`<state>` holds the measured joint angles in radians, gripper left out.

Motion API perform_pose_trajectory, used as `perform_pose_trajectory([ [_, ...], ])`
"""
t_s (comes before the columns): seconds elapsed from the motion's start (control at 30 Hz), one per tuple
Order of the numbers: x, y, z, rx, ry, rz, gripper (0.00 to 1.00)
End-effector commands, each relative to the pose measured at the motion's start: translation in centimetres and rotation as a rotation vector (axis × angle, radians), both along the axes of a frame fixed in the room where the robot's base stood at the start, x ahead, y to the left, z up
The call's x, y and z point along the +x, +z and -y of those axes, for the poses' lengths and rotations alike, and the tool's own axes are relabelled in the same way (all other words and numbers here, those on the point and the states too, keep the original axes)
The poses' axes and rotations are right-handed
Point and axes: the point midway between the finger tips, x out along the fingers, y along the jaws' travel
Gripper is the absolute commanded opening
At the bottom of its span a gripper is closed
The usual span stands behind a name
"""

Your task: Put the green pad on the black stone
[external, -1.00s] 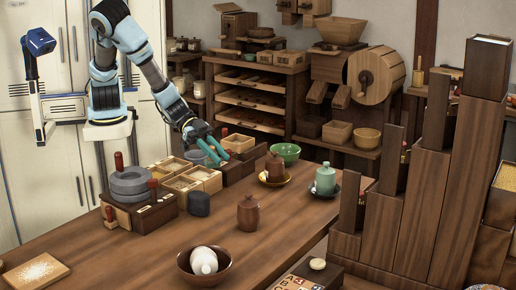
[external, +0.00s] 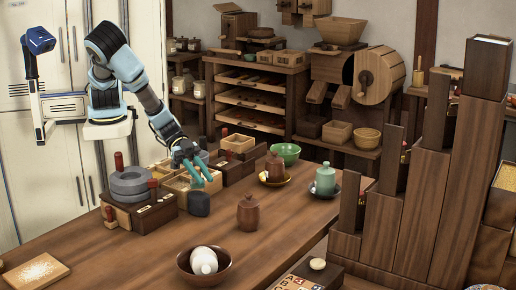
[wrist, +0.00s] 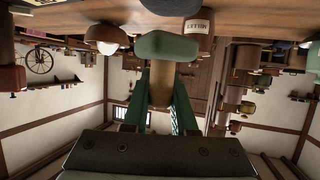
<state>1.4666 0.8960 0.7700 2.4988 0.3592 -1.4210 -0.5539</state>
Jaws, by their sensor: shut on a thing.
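The green pad (wrist: 166,46) is a rounded grey-green block on a beige stem in the wrist view. My gripper (wrist: 162,88) is shut on the stem, with a green finger on each side. In the external view my gripper (external: 206,182) points down over the table, just above and behind the black stone (external: 199,204). The pad cannot be made out clearly there. The black stone is a short dark cylinder on the wooden table. A dark shape at the top edge of the wrist view (wrist: 172,5) may be this stone, beyond the pad.
A grey stone mill (external: 130,184) on a dark wooden box stands left of the black stone. Open wooden boxes (external: 178,184) lie behind it. A lidded brown jar (external: 247,213) stands to the right, and a brown bowl (external: 186,270) in front. The table between is clear.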

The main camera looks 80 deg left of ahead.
Motion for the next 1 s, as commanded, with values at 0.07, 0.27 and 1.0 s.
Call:
perform_pose_trajectory([
  [0.07, 0.0, -1.1, 0.0, 0.005, 0.000, 0.000, 0.00],
  [0.27, 0.0, -2.3, 0.0, 0.000, 0.001, 0.000, 0.00],
  [1.0, 0.0, -2.5, 0.0, 0.000, 0.001, 0.000, 0.55],
])
